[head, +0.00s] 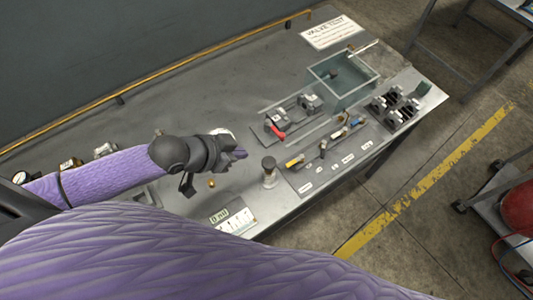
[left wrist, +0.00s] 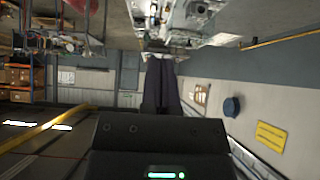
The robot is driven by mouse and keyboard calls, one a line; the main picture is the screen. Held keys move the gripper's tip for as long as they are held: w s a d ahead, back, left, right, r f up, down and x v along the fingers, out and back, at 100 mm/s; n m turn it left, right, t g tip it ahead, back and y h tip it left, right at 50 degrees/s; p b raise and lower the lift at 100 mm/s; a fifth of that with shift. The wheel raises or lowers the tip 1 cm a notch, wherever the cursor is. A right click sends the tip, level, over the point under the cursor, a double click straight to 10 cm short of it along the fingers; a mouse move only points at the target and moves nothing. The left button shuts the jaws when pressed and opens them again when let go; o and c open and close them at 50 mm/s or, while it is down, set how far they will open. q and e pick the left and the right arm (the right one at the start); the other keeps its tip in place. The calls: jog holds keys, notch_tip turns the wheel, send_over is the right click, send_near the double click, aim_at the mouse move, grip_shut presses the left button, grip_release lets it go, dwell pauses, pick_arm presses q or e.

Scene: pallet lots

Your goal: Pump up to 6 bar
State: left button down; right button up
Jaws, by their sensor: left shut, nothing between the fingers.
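My left gripper (head: 241,154) is shut and empty above the steel bench (head: 215,100), left of a small upright post with a dark round knob (head: 268,163). A gap shows between them in the picture; I cannot tell the height. The post may be the pump. A small display panel (head: 232,217) lies at the front edge, its digits too small to read surely. A round gauge (head: 20,178) is at the far left, partly cut off.
A block of dark fittings (head: 396,106) sits at the right end. My purple sleeve covers the lower left.

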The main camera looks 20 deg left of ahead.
pick_arm(q)
jog(key=b, duration=0.3)
send_over(265, 166)
jog(key=f, duration=0.7)
jog(key=shift+w+a, duration=0.15)
jog(key=shift+w, duration=0.05)
jog(key=shift+w+f+b, duration=0.15)
jog(key=shift+f+b, duration=0.3)
jog(key=shift+f, duration=1.7)
notch_tip(265, 166, down, 4)
jog(key=b, duration=0.3)
jog(key=shift+b, duration=0.4)
jog(key=shift+r, duration=0.2)
